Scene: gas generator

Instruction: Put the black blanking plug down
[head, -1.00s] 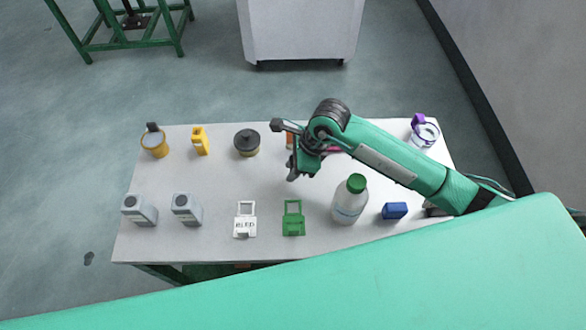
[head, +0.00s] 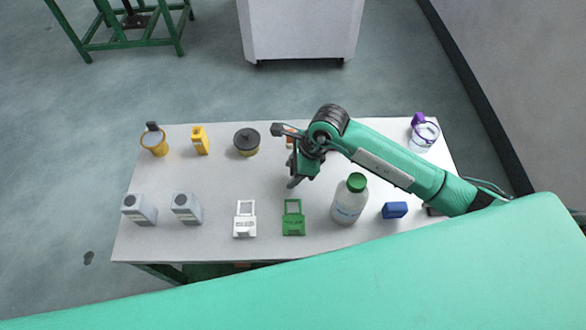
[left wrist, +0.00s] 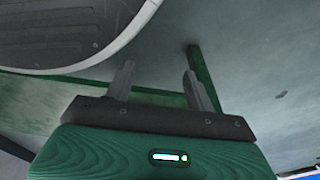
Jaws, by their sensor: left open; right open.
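My right gripper (head: 297,177) hangs over the middle of the white table, its fingers pointing down toward the tabletop. It is open, with nothing visible held in it. I cannot make out a separate black blanking plug for certain; the gripper and forearm hide part of the table. A round black-topped thing with a yellowish lower part (head: 247,141) stands at the back, left of the right gripper and apart from it. My left gripper is outside the head view. In the left wrist view the left gripper (left wrist: 158,82) is open and empty, its two fingers wide apart.
On the white table (head: 215,180) stand a white-and-green bottle (head: 349,205), a green holder (head: 293,218), a white holder (head: 244,220), two grey boxes (head: 187,210), a blue block (head: 395,210), yellow items (head: 200,141) and a purple-and-clear item (head: 425,134). The centre left is clear.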

